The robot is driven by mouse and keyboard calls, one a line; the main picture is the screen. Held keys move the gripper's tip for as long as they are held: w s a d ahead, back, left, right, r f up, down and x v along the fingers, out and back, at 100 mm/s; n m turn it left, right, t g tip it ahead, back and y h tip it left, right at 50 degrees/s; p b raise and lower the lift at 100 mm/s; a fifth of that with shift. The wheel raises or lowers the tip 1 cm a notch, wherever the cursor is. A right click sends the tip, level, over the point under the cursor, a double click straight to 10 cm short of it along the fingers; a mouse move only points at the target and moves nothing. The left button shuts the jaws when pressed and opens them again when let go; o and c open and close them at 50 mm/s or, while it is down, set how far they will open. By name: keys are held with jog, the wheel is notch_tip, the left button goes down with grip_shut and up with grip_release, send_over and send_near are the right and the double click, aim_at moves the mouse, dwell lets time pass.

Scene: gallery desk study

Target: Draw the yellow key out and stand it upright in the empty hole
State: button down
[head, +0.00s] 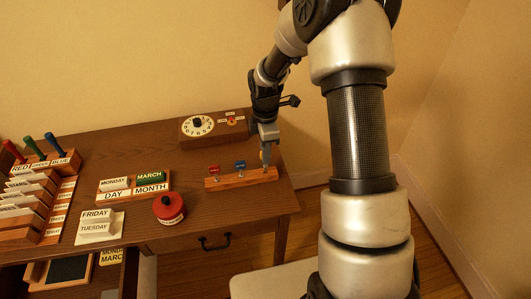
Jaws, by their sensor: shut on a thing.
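A long low wooden block (226,183) lies near the right end of the desk. A red key (214,169) stands at its left and a blue key (239,165) stands near its middle. My gripper (266,162) points down over the right end of the block and is shut on the yellow key. The fingers hide almost all of that key, so I cannot tell whether its lower end is in the block or above it. I cannot make out the empty hole from here.
A dial panel (183,130) stands behind the block. A round red-topped object (168,208), a day-and-month holder (133,198) and a Friday/Tuesday card (95,232) lie to the left. A card rack (45,212) and coloured pegs fill the far left. The desk's right edge is close to my gripper.

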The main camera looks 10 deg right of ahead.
jog(key=shift+f+b, duration=0.75)
jog(key=shift+f, duration=0.65)
jog(key=c, duration=1.4)
grip_release()
jog(key=shift+o, duration=0.2)
jog(key=shift+r, duration=0.2)
jog(key=shift+r+p, duration=3)
jog(key=shift+r, duration=0.9)
